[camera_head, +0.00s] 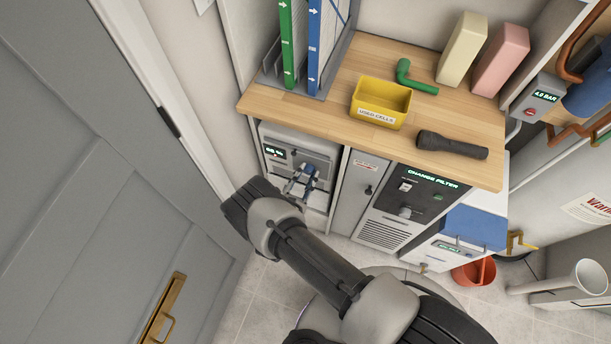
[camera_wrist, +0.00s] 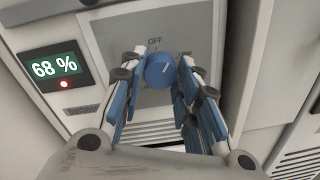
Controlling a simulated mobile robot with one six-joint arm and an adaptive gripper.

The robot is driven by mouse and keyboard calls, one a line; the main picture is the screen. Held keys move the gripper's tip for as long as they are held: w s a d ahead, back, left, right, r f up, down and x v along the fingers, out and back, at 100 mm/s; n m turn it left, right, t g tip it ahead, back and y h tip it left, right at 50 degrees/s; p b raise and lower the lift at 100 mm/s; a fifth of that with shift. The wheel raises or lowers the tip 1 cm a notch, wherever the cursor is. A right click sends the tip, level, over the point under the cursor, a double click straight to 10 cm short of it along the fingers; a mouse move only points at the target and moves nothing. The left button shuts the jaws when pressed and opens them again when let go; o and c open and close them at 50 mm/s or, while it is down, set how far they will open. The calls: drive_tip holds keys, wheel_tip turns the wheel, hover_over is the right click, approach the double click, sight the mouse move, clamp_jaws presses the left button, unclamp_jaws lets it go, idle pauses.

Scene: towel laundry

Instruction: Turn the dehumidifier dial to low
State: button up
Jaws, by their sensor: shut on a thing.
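The dehumidifier (camera_head: 325,157) is the pale unit under the left end of the wooden counter. In the wrist view its display (camera_wrist: 54,65) reads 68 % with a red light below. Its blue round dial (camera_wrist: 161,70) sits on a grey panel with "OFF" printed above it and a partly hidden label at right, seemingly "LOW". A pale pointer mark on the dial leans up and to the right. My gripper (camera_wrist: 163,78) is shut on the dial, a finger at each side. In the head view my gripper (camera_head: 303,178) is at the front of the dehumidifier.
The wooden counter (camera_head: 330,93) overhangs the units, carrying a yellow bin (camera_head: 380,103), a flashlight (camera_head: 452,146) and a green pipe piece (camera_head: 414,80). A "CHANGE FILTER" unit (camera_head: 420,205) stands right of a narrow grey cabinet (camera_head: 358,190). A grey door (camera_head: 100,220) stands close on the left.

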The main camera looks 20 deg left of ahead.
drive_tip(key=m, duration=0.6)
drive_tip(key=shift+m, duration=0.4)
idle(0.4)
drive_tip(key=o, duration=1.1)
drive_tip(key=shift+c, duration=0.2)
drive_tip(key=shift+s, duration=0.1)
drive_tip(key=s+a, duration=0.1)
drive_tip(key=s, duration=1)
drive_tip(key=shift+s+r, duration=0.35)
drive_tip(key=shift+r, duration=0.05)
